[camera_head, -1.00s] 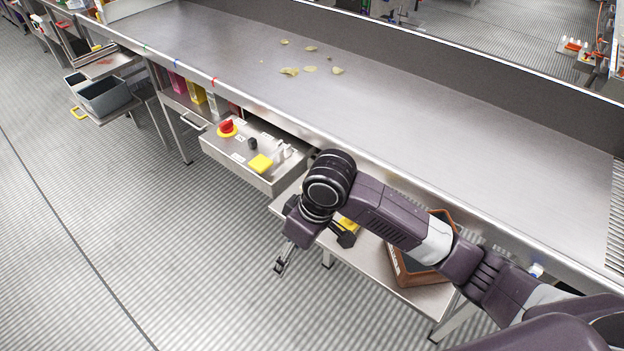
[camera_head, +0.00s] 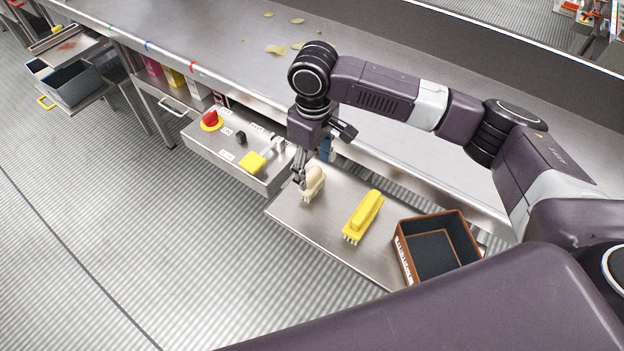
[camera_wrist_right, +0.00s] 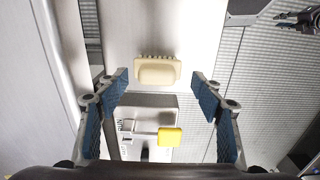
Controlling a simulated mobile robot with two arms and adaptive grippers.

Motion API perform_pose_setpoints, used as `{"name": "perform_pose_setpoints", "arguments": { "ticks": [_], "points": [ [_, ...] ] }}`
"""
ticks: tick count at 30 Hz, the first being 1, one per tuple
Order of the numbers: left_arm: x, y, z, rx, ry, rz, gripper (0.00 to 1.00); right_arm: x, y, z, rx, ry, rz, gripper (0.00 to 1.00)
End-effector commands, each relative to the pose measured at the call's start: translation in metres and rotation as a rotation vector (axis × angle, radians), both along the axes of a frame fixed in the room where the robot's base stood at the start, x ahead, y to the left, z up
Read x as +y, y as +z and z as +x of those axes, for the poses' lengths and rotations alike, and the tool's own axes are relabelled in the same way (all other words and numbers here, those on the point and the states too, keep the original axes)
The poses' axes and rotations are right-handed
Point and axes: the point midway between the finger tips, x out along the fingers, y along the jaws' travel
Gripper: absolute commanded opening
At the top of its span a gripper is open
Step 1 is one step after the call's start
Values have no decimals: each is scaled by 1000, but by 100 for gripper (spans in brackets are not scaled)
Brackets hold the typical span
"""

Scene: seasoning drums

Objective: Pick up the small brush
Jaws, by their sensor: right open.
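The small brush (camera_head: 313,183) is cream-coloured and sits on the left part of the low steel shelf. In the right wrist view the small brush (camera_wrist_right: 157,70) shows from above, its bristles along its upper edge, ahead of and between the spread fingers. My right gripper (camera_head: 300,180) points down at the brush's left side in the head view and partly overlaps it. In the wrist view my right gripper (camera_wrist_right: 160,92) is open with nothing between its blue pads. Whether a finger touches the brush is unclear. My left gripper does not show in the head view.
A larger yellow brush (camera_head: 363,216) and a brown-rimmed bin (camera_head: 437,249) stand to the right on the shelf. The steel counter (camera_head: 215,45) edge lies behind.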

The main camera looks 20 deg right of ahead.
Motion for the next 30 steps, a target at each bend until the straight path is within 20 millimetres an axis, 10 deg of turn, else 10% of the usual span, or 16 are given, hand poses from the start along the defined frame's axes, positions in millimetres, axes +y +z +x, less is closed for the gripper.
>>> {"name": "perform_pose_setpoints", "arguments": {
  "ticks": [15,30],
  "points": [
    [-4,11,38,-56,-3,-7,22,-3,-37,-1,-1,0,-2,61],
    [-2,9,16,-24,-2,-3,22,-3,-37,-1,-1,0,-1,15]
  ]
}}
